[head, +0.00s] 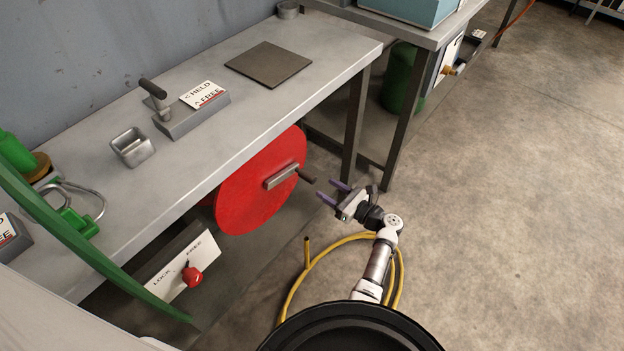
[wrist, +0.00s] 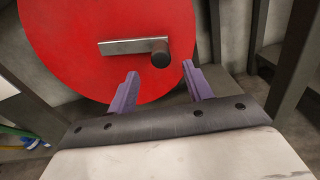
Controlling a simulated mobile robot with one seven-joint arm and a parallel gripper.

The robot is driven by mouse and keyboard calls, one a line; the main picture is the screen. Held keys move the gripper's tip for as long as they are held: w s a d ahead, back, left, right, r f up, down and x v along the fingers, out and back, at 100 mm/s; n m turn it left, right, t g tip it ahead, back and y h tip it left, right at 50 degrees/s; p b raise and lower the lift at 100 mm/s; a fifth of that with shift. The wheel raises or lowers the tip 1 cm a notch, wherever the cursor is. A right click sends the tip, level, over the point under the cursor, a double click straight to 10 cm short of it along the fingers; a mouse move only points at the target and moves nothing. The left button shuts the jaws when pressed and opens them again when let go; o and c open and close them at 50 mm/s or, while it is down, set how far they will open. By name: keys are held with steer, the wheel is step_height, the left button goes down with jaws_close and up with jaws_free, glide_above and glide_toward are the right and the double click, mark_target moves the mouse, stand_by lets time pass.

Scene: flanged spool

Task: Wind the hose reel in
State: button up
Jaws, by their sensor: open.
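The hose reel shows as a red round flange (head: 245,195) under the front edge of the workbench; it fills the upper part of the wrist view (wrist: 90,50). A grey crank arm (head: 282,176) is fixed to its face, with a dark handle (head: 306,176) sticking out at its right end. A yellow hose (head: 297,285) lies in loops on the floor below. My gripper (head: 328,190) is open and empty, just right of the handle in the head view. In the wrist view the handle (wrist: 159,53) stands ahead of the gap between my purple fingertips (wrist: 159,72), apart from them.
A LOCK/FREE plate (head: 180,265) with a red knob (head: 192,276) is left of the reel. A HELD/FREE lever box (head: 190,115) sits on the workbench (head: 225,75). Table legs (head: 354,130) stand right of the reel. Open floor (head: 500,210) lies to the right.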

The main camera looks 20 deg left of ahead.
mark_target(315, 180)
steer(key=b+x, duration=0.2)
steer(key=x, duration=0.5)
steer(key=shift+w+a, duration=0.15)
steer(key=shift+a, duration=0.2)
steer(key=shift+c, duration=0.3)
jaws_close()
